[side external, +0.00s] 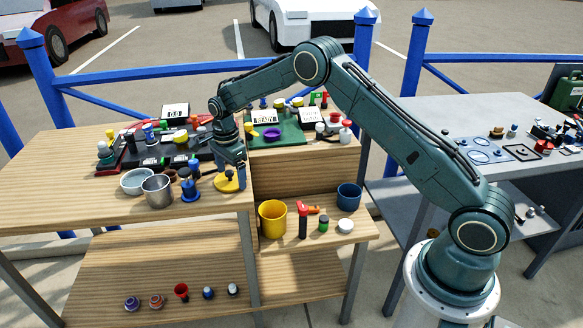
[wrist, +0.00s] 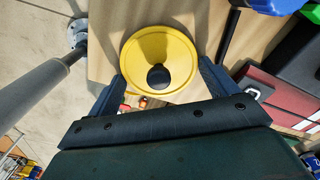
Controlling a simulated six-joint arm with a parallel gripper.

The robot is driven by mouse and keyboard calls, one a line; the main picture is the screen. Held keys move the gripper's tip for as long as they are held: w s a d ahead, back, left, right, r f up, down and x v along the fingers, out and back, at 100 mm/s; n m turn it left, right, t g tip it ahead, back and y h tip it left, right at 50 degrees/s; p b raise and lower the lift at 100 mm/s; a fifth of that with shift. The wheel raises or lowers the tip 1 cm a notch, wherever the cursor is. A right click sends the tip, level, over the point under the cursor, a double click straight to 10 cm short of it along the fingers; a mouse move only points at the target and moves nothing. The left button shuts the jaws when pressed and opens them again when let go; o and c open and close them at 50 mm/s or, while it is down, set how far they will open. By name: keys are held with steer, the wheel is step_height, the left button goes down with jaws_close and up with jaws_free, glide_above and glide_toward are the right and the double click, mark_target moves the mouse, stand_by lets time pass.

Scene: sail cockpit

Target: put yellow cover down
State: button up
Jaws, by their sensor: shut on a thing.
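The yellow cover (side external: 227,184) is a round yellow disc with a black knob. It is at the front right edge of the left wooden table (side external: 60,190) in the side view. My gripper (side external: 229,168) points down over it and is shut on it. In the wrist view the yellow cover (wrist: 160,59) lies between the two fingers of my gripper (wrist: 160,85), with its black knob facing the camera. I cannot tell whether the cover touches the table top or is just above it.
A blue item (side external: 190,187), a metal cup (side external: 157,190) and a glass bowl (side external: 136,181) stand left of the cover. A yellow cup (side external: 273,218) and a dark blue cup (side external: 348,196) stand on the lower shelf. The table's left front is clear.

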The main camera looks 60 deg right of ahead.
mark_target(231, 171)
steer(key=shift+f, duration=0.1)
steer(key=o, duration=0.8)
step_height(231, 171, up, 12)
steer(key=shift+r, duration=0.15)
stand_by(0.7)
